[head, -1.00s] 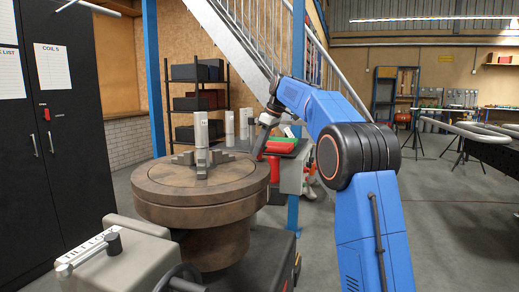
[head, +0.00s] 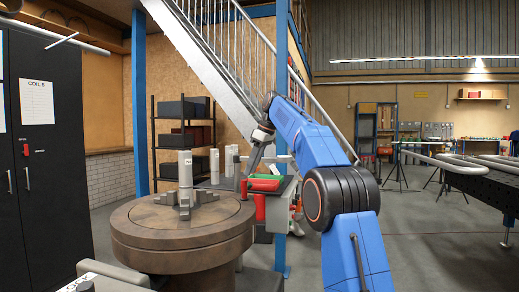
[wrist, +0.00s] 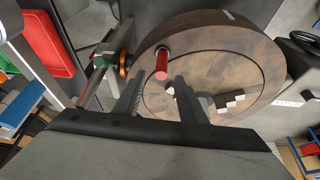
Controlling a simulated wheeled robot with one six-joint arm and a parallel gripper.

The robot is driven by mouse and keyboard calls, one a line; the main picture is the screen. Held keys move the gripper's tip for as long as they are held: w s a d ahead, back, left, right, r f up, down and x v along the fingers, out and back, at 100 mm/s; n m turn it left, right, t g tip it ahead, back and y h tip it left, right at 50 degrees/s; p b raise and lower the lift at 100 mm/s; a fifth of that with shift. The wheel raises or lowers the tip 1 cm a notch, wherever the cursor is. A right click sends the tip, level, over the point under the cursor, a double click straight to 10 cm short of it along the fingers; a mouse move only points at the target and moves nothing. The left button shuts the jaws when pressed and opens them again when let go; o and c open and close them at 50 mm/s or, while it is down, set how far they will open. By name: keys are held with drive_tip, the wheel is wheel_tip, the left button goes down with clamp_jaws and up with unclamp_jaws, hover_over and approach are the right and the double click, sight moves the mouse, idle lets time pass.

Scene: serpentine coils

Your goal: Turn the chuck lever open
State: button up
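The chuck is a broad brown turntable (head: 160,252) at lower left in the head view, with grey jaws around an upright silver cylinder (head: 185,172). A lever with a red grip (head: 260,207) stands by its right rim; I take it as the chuck lever. In the wrist view the red grip (wrist: 162,64) shows near the rim of the chuck (wrist: 225,45). My gripper (head: 249,172) is above the right rim. In the wrist view my gripper (wrist: 160,92) has its fingers apart, with the red grip seen beyond the gap. Contact is not visible.
A red bin (head: 261,184) and a red tray (wrist: 48,43) mark the cluttered bench behind the chuck. A blue post (head: 281,150) rises beside it. A black cabinet (head: 45,170) stands left. Open floor (head: 425,225) lies to the right.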

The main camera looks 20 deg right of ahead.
drive_tip(key=v, duration=0.8)
drive_tip(key=shift+r, duration=0.2)
idle(0.4)
